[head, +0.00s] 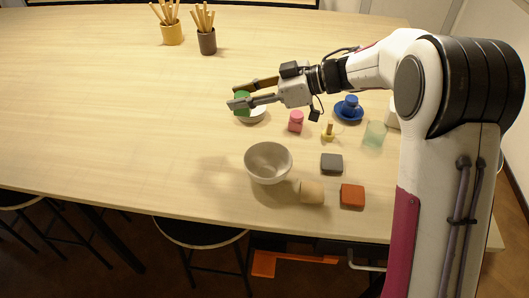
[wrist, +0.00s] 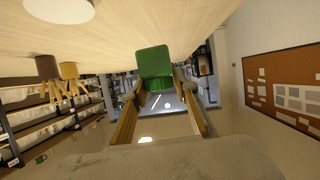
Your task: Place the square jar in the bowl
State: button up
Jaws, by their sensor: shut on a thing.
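My gripper (head: 236,95) is shut on a green squarish jar (head: 242,103), held between the fingertips above the table. In the wrist view the green jar (wrist: 154,67) shows between the two fingers. The deep, pale bowl (head: 268,160) stands upright and looks empty, nearer the table's front edge than my gripper. A small white dish (head: 256,116) lies below and behind the held jar, partly hidden by it and the gripper.
A pink jar (head: 296,121), a brass piece (head: 328,133), a blue cup on a saucer (head: 349,108) and a greenish glass (head: 375,134) stand to the right. Grey (head: 331,163) and orange (head: 352,196) blocks and a tan piece (head: 312,192) lie near the bowl.

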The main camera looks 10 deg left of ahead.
aim_at(248, 160)
jog(key=s+d, duration=0.7)
jog(key=s, duration=0.2)
jog(key=shift+d+f+g, duration=0.15)
jog(key=shift+d+g, duration=0.05)
jog(key=shift+g, duration=0.1)
jog(key=shift+f, duration=3.15)
jog(key=shift+f, duration=1.85)
jog(key=shift+f, duration=0.2)
